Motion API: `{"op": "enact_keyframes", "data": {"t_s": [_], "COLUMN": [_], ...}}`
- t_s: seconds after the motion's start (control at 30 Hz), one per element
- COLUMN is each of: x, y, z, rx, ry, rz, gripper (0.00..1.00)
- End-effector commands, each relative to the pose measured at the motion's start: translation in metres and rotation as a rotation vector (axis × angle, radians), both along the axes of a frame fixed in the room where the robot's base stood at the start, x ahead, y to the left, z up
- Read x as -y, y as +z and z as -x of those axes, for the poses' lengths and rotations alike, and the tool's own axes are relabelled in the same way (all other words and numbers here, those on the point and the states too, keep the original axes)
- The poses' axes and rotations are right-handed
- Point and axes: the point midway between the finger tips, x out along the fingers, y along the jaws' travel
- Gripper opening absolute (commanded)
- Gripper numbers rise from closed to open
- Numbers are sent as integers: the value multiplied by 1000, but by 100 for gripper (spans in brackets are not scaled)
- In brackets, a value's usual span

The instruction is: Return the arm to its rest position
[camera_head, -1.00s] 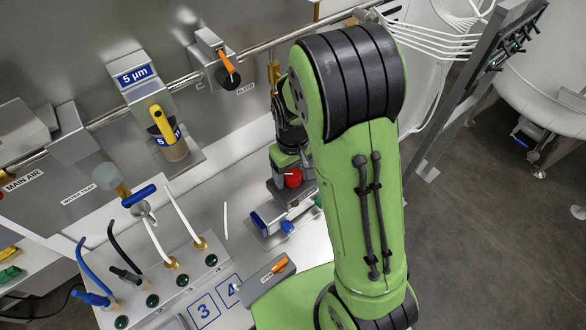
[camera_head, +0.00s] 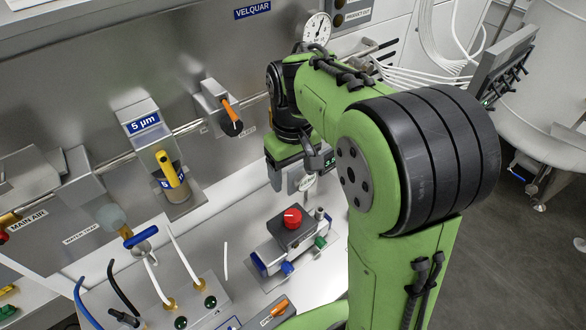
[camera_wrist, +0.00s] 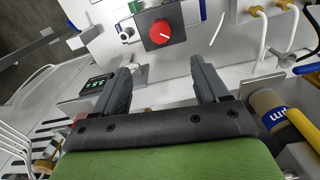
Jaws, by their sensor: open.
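My green arm fills the right of the head view, bent at a large black-banded elbow, with the wrist pointing down toward the panel. My gripper (camera_wrist: 161,93) shows in the wrist view with its two dark fingers apart and nothing between them. In the head view my gripper (camera_head: 290,178) hangs above and behind a grey block with a red knob (camera_head: 292,218). The red knob also shows beyond the fingertips in the wrist view (camera_wrist: 160,34). The gripper looks apart from the knob.
A filter with a yellow handle (camera_head: 170,170) and an orange-handled valve (camera_head: 231,117) stand left of my arm. A rail runs along the panel behind. Hoses (camera_head: 185,260) rise at the lower left. A small display (camera_wrist: 95,84) and white tubes (camera_wrist: 15,150) lie near the gripper. Open floor (camera_head: 535,260) is at right.

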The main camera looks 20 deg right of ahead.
Motion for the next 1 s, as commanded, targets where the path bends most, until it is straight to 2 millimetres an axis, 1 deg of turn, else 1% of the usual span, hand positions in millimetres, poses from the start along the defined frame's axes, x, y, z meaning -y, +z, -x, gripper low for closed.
{"op": "enact_keyframes", "data": {"t_s": [0.27,0.37,0.47,0.5,0.57,0.6,0.7,0.8,0.9,1.0], "x": [0,0,0,0,0,-1,-1,-1,-1,-1], "y": [-1,6,21,27,34,37,37,32,26,24], "z": [0,8,33,47,70,85,120,148,164,170], "rx": [0,26,98,138,196,236,333,417,468,490], "ry": [0,-11,-42,-60,-85,-101,-143,-179,-201,-213], "rz": [0,-7,-25,-33,-43,-49,-56,-56,-54,-53], "gripper": [74,74,74,74,74,74,74,74,74,74]}}
